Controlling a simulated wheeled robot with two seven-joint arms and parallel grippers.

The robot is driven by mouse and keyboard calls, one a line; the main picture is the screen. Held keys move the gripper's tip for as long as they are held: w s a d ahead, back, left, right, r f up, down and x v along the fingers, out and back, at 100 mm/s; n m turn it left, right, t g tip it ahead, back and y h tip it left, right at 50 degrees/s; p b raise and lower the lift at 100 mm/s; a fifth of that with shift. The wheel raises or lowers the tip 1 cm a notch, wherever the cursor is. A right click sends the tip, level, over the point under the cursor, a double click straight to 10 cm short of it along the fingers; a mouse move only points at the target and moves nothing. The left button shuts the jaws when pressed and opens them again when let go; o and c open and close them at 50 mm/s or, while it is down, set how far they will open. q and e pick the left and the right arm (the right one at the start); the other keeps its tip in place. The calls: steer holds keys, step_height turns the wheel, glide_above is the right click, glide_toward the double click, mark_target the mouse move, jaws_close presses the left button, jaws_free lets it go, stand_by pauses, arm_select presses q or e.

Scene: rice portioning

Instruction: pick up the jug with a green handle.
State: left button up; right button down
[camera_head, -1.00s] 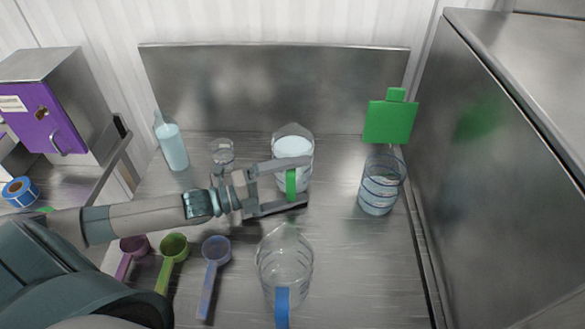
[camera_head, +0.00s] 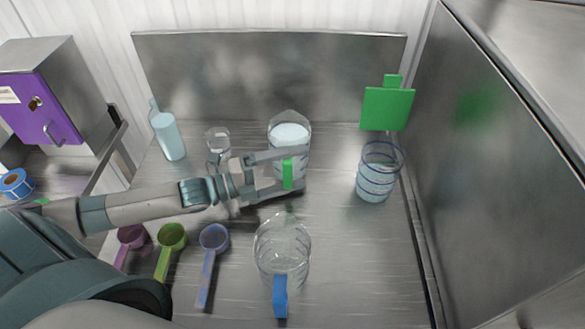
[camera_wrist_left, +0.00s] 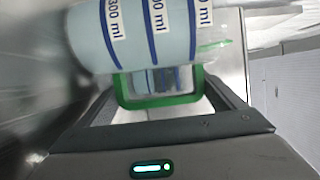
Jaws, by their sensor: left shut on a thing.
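The jug with a green handle (camera_head: 289,136) stands near the back middle of the metal counter, with pale contents inside. It also shows in the left wrist view (camera_wrist_left: 140,35), with "300 ml" marks on its side and its green handle (camera_wrist_left: 160,101) towards me. My left gripper (camera_head: 288,173) comes from the left, with one finger on each side of the green handle, and is shut on it. I cannot tell whether the jug is off the counter. My right gripper is not in view.
A clear jug with a blue handle (camera_head: 281,250) stands in front. A clear banded container (camera_head: 375,178) stands at the right by a green board (camera_head: 387,108). Purple, green (camera_head: 171,238) and blue (camera_head: 213,240) scoops lie front left. A bottle (camera_head: 169,136) and small glass (camera_head: 218,142) stand behind my arm.

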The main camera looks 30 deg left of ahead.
arm_select(q)
steer(key=shift+r, duration=0.4)
steer(key=shift+r+b, duration=0.7)
steer(key=shift+r, duration=1)
steer(key=s+d+r+b, duration=0.1)
steer(key=d+r+b, duration=0.1)
steer(key=d+r, duration=0.4)
steer(key=shift+s+d+r+b, duration=0.3)
steer(key=shift+d+r, duration=0.1)
steer(key=shift+d, duration=2.35)
steer(key=shift+d+r, duration=0.1)
steer(key=shift+r, duration=0.05)
